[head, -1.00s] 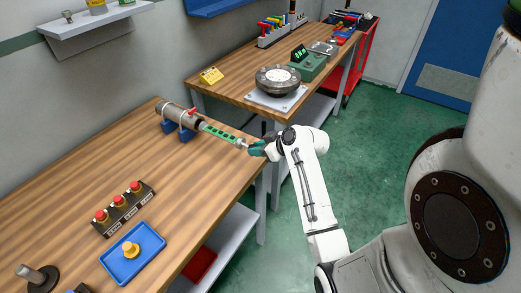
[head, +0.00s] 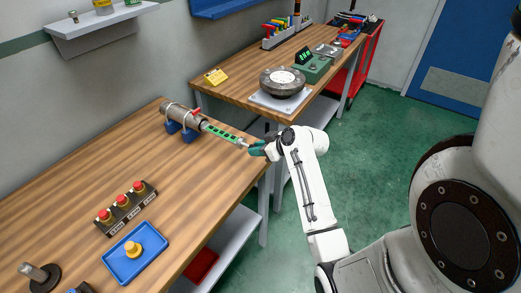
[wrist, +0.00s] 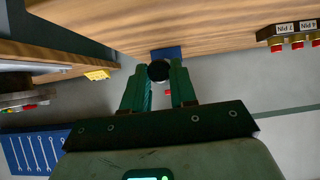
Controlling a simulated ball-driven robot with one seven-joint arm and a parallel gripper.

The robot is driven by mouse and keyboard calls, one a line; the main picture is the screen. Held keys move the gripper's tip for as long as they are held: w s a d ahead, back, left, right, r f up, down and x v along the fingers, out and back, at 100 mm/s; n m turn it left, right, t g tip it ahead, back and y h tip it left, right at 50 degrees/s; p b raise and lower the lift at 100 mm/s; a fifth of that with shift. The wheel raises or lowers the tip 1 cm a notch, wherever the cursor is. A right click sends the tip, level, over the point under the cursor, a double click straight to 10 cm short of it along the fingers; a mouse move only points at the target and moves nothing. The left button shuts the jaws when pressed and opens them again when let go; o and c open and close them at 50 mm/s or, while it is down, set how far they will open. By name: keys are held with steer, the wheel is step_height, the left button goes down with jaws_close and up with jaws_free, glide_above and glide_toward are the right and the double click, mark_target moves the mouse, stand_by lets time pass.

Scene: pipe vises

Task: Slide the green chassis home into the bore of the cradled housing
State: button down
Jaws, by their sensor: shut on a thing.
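The grey cylindrical housing (head: 184,117) lies in blue cradle blocks (head: 180,132) near the back edge of the wooden bench, its open end facing my gripper. The green chassis (head: 222,133) is a long slotted strip in line with the housing. Its far end is at the housing's mouth; how deep it sits inside is too small to tell. My gripper (head: 253,148) is shut on the chassis's near end, just past the bench's right edge. In the wrist view, my green fingers (wrist: 159,88) flank a dark round end (wrist: 159,70); the chassis's length is hidden behind it.
A red-handled part (head: 197,111) stands on top of the housing. A red-button box (head: 125,205) and a blue tray (head: 134,252) with a yellow knob lie nearer on the bench. A second bench (head: 225,91) holds a round dark device (head: 283,81). The bench between housing and buttons is clear.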

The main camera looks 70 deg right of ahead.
mark_target(243, 143)
steer(key=shift+w+d, duration=0.1)
steer(key=shift+w, duration=0.4)
steer(key=shift+w+d, duration=0.1)
steer(key=shift+w, duration=0.1)
stand_by(0.4)
steer(key=shift+w+d+b, duration=0.25)
steer(key=shift+w+b, duration=0.1)
steer(key=shift+w, duration=0.75)
steer(key=shift+w+d+b, duration=0.25)
steer(key=shift+w+b, duration=0.1)
steer(key=shift+w, duration=0.85)
steer(key=shift+w+d+b, duration=0.2)
steer(key=shift+w+b, duration=0.1)
steer(key=shift+w, duration=0.5)
steer(key=shift+w+d+b, duration=0.2)
steer(key=shift+w+b, duration=0.1)
steer(key=shift+w, duration=0.45)
steer(key=shift+w+d+b, duration=0.2)
steer(key=shift+w+b, duration=0.1)
steer(key=shift+w, duration=0.5)
steer(key=shift+w, duration=0.1)
